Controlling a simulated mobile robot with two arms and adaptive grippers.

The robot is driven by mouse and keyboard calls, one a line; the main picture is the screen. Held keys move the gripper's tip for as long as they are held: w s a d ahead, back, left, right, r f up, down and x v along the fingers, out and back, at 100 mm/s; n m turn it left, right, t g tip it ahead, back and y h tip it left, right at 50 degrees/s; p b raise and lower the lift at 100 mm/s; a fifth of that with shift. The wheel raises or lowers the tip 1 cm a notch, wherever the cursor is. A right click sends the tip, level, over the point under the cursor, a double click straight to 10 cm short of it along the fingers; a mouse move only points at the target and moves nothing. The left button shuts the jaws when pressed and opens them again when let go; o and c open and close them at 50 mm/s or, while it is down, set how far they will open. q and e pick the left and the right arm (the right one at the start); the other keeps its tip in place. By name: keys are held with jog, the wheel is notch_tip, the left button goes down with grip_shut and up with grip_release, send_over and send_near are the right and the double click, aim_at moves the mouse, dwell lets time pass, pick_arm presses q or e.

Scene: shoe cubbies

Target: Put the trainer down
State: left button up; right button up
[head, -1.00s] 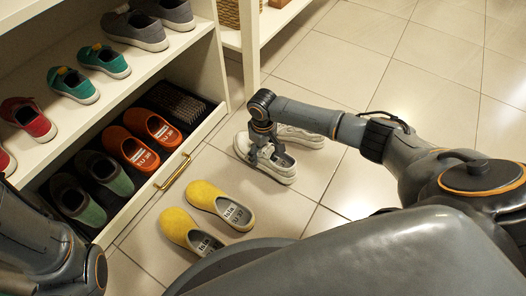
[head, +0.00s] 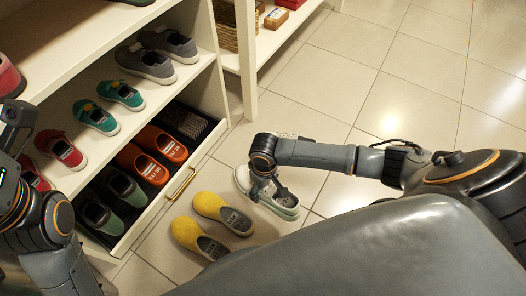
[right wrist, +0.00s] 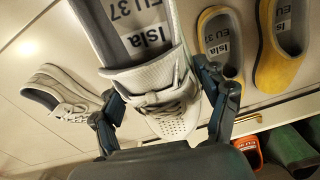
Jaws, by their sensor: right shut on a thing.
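My right gripper (head: 264,186) is shut on a white trainer (head: 283,205) with a grey lining, to the right of the yellow clogs. In the right wrist view the fingers (right wrist: 165,103) press on both sides of this trainer (right wrist: 112,43), whose insole label reads Isla EU 37. I cannot tell whether its sole touches the floor. A matching white trainer (right wrist: 65,92) stands apart on the floor; in the head view my right arm mostly hides it. Part of my left gripper (head: 16,122) seems to show at the left edge; its fingers are not clear.
Two yellow clogs (head: 212,204) stand on the tiled floor beside an open low drawer with a brass handle (head: 180,184). The drawer holds orange and green clogs (head: 140,163). Teal, red and grey shoes sit on the shelf above. Floor beyond my right arm is clear.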

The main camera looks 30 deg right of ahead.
jog(key=shift+s+a+r, duration=0.15)
jog(key=shift+s+r, duration=0.05)
jog(key=shift+s, duration=0.1)
